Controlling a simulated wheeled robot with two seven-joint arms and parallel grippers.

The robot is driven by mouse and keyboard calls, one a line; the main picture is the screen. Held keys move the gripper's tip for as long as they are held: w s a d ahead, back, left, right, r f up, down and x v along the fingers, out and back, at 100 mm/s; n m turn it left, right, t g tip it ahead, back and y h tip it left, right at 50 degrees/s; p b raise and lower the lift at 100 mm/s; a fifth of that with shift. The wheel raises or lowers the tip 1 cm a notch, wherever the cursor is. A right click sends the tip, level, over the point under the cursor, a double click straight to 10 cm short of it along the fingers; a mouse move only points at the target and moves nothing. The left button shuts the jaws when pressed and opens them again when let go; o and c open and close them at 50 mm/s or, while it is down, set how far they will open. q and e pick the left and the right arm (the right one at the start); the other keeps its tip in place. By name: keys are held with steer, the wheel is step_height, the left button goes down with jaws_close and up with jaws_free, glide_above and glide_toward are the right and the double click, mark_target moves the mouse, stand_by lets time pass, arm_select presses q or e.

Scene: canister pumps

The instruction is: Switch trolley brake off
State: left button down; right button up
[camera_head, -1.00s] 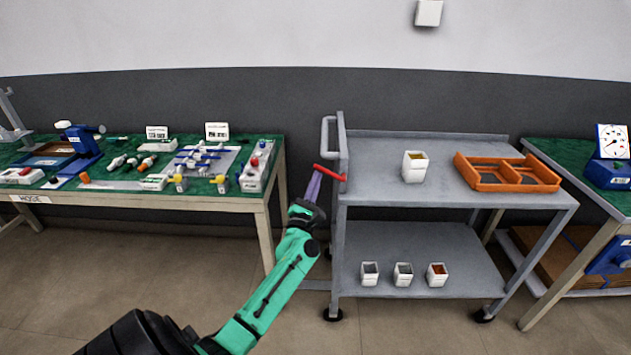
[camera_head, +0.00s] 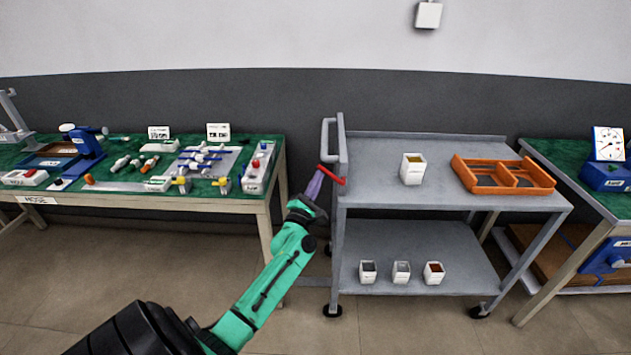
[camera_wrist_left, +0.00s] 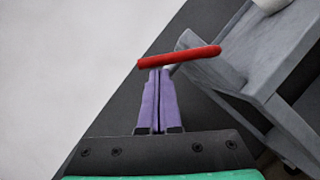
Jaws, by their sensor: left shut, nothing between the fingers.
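The grey trolley (camera_head: 435,148) stands right of centre in the head view, with a red brake lever (camera_head: 332,175) at its left end. The lever also shows in the left wrist view (camera_wrist_left: 180,57), lying across the picture just beyond the fingertips. My left gripper (camera_head: 320,174) has purple fingers pressed together with nothing between them. In the left wrist view its fingertips (camera_wrist_left: 154,72) are right at the red lever, near the lever's left half. I cannot tell whether they touch it. My right gripper is not in view.
The trolley's top carries a white container (camera_head: 413,169) and an orange divided tray (camera_head: 502,174). Several small white containers stand on its lower shelf (camera_head: 455,255). A green-topped bench (camera_head: 120,197) stands to the left, another (camera_head: 570,160) to the right. Floor between left bench and trolley is clear.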

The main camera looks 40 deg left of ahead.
arm_select(q)
steer(key=w+d+r+m+g+h+p, duration=0.2)
steer(key=r+m+p, duration=0.3)
steer(key=m+p, duration=0.3)
steer(key=d+h+p, duration=0.1)
steer(key=p, duration=0.3)
steer(key=shift+w+d+m, duration=0.35)
steer(key=shift+m, duration=0.05)
steer(key=shift+f, duration=0.1)
steer(key=shift+d, duration=0.1)
